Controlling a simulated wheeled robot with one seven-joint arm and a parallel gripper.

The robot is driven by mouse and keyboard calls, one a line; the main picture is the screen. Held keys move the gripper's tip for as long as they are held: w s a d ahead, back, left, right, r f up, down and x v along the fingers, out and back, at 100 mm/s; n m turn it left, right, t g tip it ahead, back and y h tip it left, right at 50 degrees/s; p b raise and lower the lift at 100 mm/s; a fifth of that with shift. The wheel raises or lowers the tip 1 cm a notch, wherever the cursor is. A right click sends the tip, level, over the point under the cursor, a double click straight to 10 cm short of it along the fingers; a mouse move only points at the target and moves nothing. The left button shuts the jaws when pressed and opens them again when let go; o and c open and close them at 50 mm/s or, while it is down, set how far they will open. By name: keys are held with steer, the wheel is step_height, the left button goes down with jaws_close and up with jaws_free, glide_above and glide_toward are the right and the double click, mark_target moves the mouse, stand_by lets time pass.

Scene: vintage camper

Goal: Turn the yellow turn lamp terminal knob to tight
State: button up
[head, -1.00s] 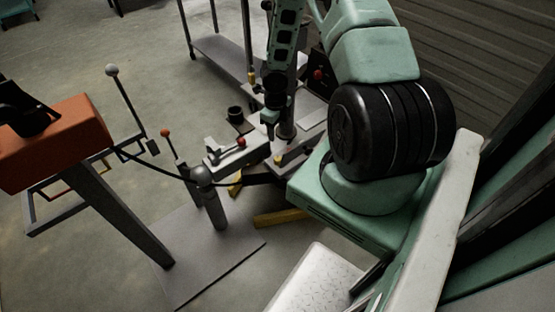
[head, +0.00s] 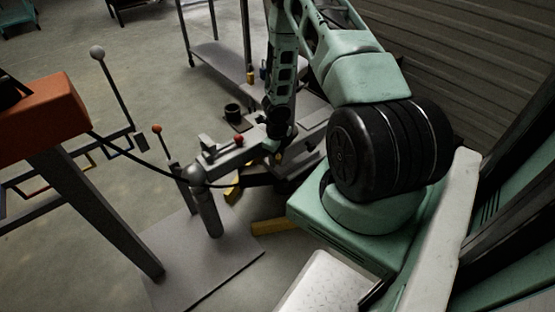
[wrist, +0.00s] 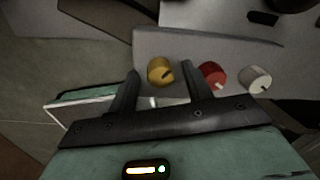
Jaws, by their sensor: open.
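The yellow knob (wrist: 160,71) is round with a dark slot or pointer mark on its face, which runs at a slant. It is on a grey panel (wrist: 225,50) in the wrist view. My gripper (wrist: 160,77) is open, with one finger to the left and one to the right of the yellow knob in the picture. The fingers look empty; I cannot tell whether the tips reach around the knob. In the head view the end of my arm is low among the grey equipment, and the yellow knob cannot be made out there.
A red knob (wrist: 212,75) is close to the right finger, with a white knob (wrist: 258,79) further right. In the head view, a grey post (head: 206,205) on a floor plate and an orange block (head: 40,110) stand to the left. Open floor lies at the upper left.

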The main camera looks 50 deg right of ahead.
steer(key=c, duration=1)
steer(key=shift+m, duration=0.3)
steer(key=m+p, duration=0.3)
steer(key=shift+r+m, duration=0.15)
steer(key=shift+m, duration=0.15)
steer(key=m+p, duration=0.3)
steer(key=shift+m+p, duration=0.3)
steer(key=m+p, duration=0.1)
steer(key=m, duration=0.1)
steer(key=shift+w+m+p, duration=0.1)
steer(key=shift+m+p, duration=0.2)
steer(key=shift+f+m+p, duration=0.2)
steer(key=shift+m+p, duration=0.15)
steer(key=shift+m, duration=1.15)
